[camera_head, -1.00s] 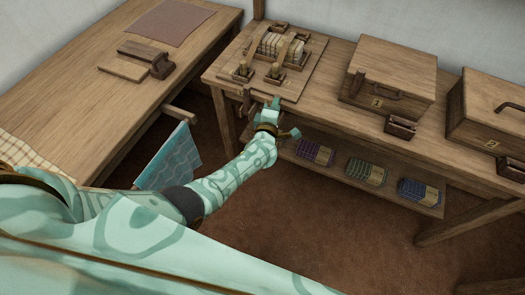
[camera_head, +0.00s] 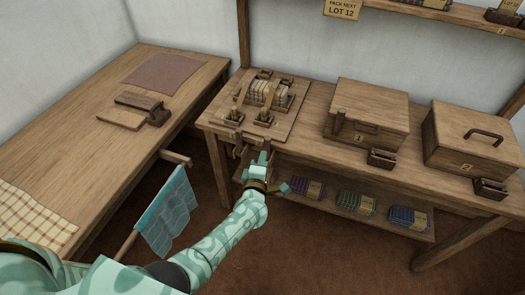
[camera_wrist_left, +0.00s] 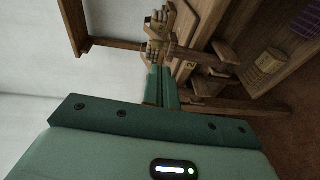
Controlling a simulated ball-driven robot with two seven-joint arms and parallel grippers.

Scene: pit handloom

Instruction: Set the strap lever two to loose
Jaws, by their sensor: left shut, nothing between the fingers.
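The strap board (camera_head: 285,125) lies at the left end of the long bench, with several upright wooden levers in dark sockets and a pale banded bundle (camera_head: 262,92) between them. Two front levers stand at the left (camera_head: 233,115) and right (camera_head: 265,115); I cannot tell which is lever two. My left gripper (camera_head: 263,158) is shut and empty, just in front of and below the board's front edge, apparently touching nothing. In the left wrist view its fingers (camera_wrist_left: 162,86) point toward dark wooden bars and a "2" label (camera_wrist_left: 190,65). My right gripper is not in view.
Wooden boxes one (camera_head: 365,105) and two (camera_head: 470,130) stand right of the board. A low shelf (camera_head: 335,203) under the bench holds folded cloth bundles. A side table (camera_head: 75,150) stands left, with blue cloth (camera_head: 170,212) hanging from a rod beside it. Floor in front is clear.

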